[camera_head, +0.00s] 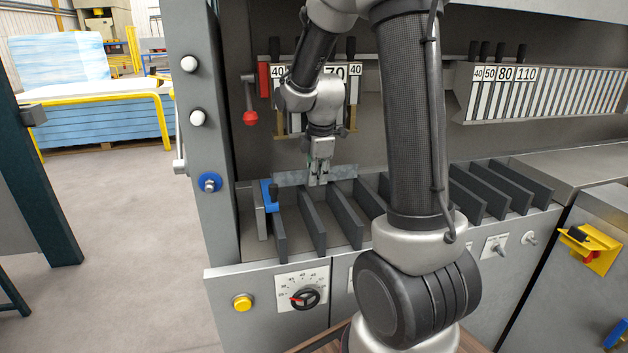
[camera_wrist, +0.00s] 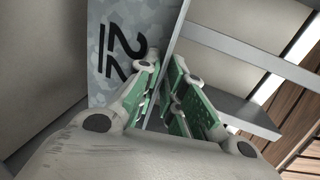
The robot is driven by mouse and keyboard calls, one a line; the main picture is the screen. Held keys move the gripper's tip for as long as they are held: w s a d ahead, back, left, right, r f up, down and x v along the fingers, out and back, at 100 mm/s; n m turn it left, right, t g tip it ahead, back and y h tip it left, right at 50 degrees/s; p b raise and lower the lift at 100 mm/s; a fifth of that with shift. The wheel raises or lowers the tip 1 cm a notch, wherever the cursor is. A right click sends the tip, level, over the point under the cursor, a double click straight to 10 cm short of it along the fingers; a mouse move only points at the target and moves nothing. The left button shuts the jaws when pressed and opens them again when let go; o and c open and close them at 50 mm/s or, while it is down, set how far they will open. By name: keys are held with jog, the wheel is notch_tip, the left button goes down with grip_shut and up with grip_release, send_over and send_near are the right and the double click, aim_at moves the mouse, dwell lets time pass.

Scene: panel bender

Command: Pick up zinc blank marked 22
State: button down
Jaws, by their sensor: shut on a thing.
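The zinc blank marked 22 is a thin, mottled grey metal strip (camera_head: 291,177). In the head view it lies roughly level above the dark divider plates of the machine's bed. In the wrist view its face (camera_wrist: 122,45) shows the underlined number 22 close to the fingers. My gripper (camera_head: 318,181) points down and is shut on the blank's edge, near the middle of the visible strip. Its green-padded fingers (camera_wrist: 165,98) stand on either side of the sheet in the wrist view. The lower edge of the blank is partly hidden behind the fingers and dividers.
Dark upright dividers (camera_head: 312,222) stand in a row below the blank. A blue clamp-like part (camera_head: 270,194) is close to its left end. Numbered tool racks (camera_head: 542,92) hang behind. A grey post (camera_head: 203,130) bounds the left. My arm hides part of the bed.

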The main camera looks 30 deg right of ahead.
jog(key=s+a+r, duration=0.1)
jog(key=s+r, duration=0.1)
jog(key=s, duration=0.4)
jog(key=shift+s+a, duration=0.3)
jog(key=shift+a, duration=0.1)
dwell(0.4)
